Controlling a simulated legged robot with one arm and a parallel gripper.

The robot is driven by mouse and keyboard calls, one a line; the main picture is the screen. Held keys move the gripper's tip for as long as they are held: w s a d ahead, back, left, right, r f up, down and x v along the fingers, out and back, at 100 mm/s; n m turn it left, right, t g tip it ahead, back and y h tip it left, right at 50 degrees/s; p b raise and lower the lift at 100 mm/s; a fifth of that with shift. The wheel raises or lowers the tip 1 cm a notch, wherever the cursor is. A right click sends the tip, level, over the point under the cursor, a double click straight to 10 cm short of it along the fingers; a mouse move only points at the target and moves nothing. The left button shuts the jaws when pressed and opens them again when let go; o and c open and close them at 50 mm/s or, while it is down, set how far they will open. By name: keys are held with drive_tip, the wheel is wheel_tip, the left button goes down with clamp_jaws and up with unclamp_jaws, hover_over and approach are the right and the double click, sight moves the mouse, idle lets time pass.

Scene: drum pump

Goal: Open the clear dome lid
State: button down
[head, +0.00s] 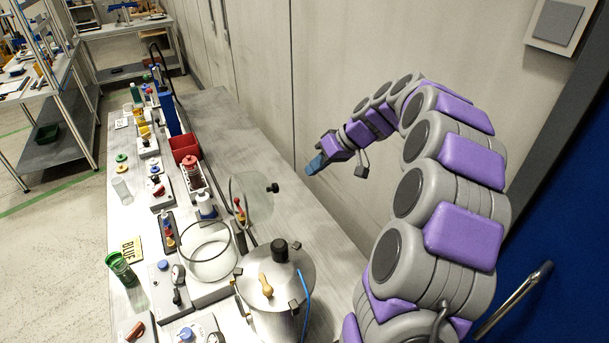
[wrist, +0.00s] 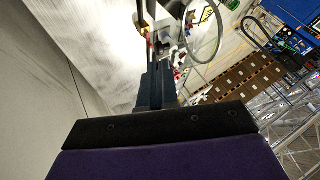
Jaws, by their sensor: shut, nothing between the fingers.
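The clear dome lid (head: 252,207) with a black knob (head: 272,188) stands tilted up on edge at the right rear of a round clear glass vessel (head: 207,262). The vessel's top looks uncovered. My gripper (head: 314,166) is shut and empty, held in the air by the wall, to the right of and above the lid, apart from it. In the wrist view my shut fingers (wrist: 158,78) point up the picture. A curved clear rim (wrist: 205,52) shows there to their right; I cannot tell whether it is the lid or the vessel.
A metal pot (head: 270,302) with a wooden handle and black knob stands in front of the vessel, with a blue cable (head: 304,308) beside it. A red bin (head: 184,148) and several small fixtures line the bench's left side. The bench strip (head: 262,150) along the wall is mostly clear.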

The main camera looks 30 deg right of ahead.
sight(270, 194)
drive_tip(key=shift+w+a+f+b, duration=0.25)
drive_tip(key=shift+w+a+f, duration=0.35)
drive_tip(key=shift+a+f, duration=0.6)
drive_tip(key=shift+w+a+f+b, duration=0.2)
drive_tip(key=shift+w+a+f, duration=0.45)
drive_tip(key=shift+a, duration=1)
drive_tip(key=shift+w+a+f+b, duration=0.25)
drive_tip(key=shift+w+a+f, duration=0.25)
drive_tip(key=shift+a+f, duration=0.75)
drive_tip(key=shift+a+r, duration=0.3)
drive_tip(key=shift+a, duration=0.1)
